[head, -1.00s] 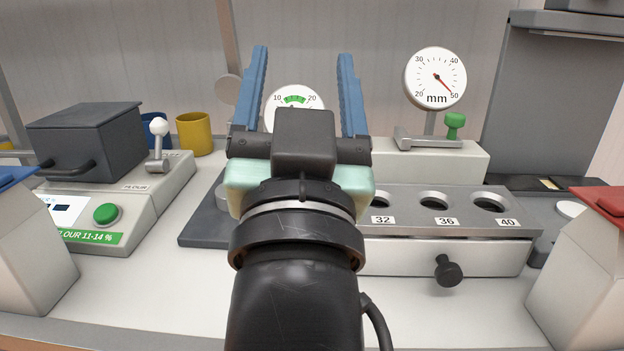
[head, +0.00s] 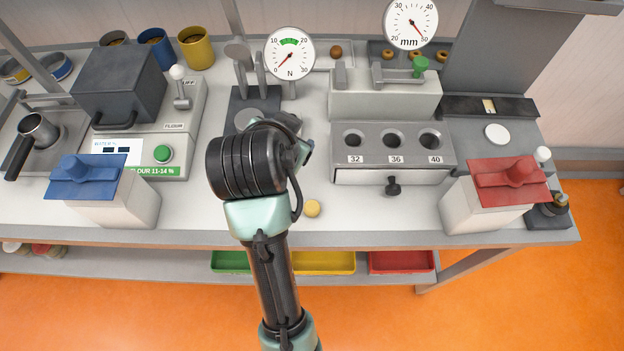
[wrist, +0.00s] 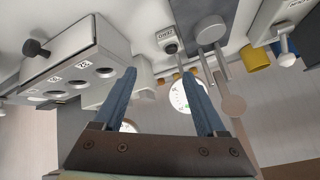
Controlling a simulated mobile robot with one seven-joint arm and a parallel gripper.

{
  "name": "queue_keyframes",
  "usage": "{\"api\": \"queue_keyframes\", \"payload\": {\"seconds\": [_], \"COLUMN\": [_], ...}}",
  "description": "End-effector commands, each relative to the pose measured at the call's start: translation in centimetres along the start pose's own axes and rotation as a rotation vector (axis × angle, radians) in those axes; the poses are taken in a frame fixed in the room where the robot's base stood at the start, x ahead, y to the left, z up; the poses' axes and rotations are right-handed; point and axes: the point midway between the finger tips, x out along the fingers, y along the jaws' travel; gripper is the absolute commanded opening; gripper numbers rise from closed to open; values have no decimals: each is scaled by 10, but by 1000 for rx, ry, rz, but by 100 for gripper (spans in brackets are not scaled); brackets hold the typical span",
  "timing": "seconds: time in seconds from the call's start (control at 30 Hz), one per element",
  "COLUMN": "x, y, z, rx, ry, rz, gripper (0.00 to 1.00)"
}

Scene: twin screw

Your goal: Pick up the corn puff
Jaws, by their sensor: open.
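A small pale yellow round piece, which I take for the corn puff (head: 312,208), lies on the white bench top near the front edge, just right of my arm in the head view. I cannot make it out in the wrist view. My gripper (wrist: 159,73) shows two blue fingers spread apart with nothing between them in the wrist view. In the head view my own wrist hides the fingers. The gripper is above the bench, apart from the yellow piece.
A grey block with holes marked 32, 36 and 40 (head: 376,132) stands behind right of the piece. Bins with blue (head: 87,178) and red lids (head: 508,180) stand left and right. An N gauge (head: 289,54) is behind. Bench around the piece is clear.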

Motion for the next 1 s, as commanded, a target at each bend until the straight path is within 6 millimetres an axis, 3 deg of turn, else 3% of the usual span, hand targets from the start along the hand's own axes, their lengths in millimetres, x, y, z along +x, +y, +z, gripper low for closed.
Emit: {"api": "queue_keyframes", "payload": {"seconds": [0.03,0.3,0.53,0.67,1.0], "x": [-18,-57,-74,-66,-15], "y": [0,26,40,46,65], "z": [-2,36,55,62,83], "rx": [15,89,119,122,121], "ry": [-52,-277,-358,-367,-365], "rz": [43,267,370,383,380], "gripper": [74,74,74,74,74]}}
